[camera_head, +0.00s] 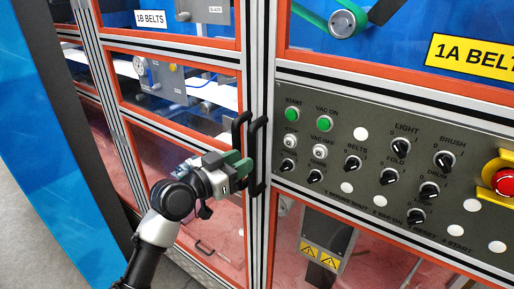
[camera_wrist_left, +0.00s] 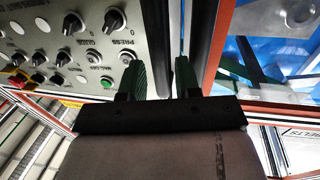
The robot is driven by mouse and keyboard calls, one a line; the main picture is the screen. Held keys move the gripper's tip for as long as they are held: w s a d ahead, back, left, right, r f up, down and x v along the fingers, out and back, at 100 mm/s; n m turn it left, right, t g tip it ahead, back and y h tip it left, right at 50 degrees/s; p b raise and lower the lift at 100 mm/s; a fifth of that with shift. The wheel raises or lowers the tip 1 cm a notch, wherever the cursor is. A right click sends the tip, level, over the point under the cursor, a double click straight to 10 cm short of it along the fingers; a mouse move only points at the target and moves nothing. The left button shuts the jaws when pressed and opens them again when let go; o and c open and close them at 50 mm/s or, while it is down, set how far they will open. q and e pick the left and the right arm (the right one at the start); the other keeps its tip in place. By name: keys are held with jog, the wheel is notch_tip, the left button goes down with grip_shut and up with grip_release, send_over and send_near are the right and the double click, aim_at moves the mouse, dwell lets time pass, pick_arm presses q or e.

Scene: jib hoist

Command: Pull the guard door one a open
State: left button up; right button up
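Two black bar handles stand side by side at the frame post: a left handle (camera_head: 240,125) and a right handle (camera_head: 256,158). The left one is beside the door with the white 1B BELTS sign (camera_head: 151,19). The right one is beside the panel under the yellow 1A BELTS sign (camera_head: 474,54). My left gripper (camera_head: 240,165) has green fingertips right at the handles and covers the lower end of the left one. In the left wrist view its fingers (camera_wrist_left: 161,78) are apart, with a dark strip beyond the gap. I cannot tell whether they touch a handle. My right gripper is not in view.
A grey control panel (camera_head: 375,135) with knobs, green buttons and a red emergency stop (camera_head: 503,182) lies close to the right of the handles. Orange-edged clear doors and metal posts surround them. Grey floor (camera_head: 30,225) shows at the lower left.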

pick_arm(q)
jog(key=p+x, duration=0.1)
jog(key=x, duration=0.5)
jog(key=shift+s, duration=0.1)
grip_shut()
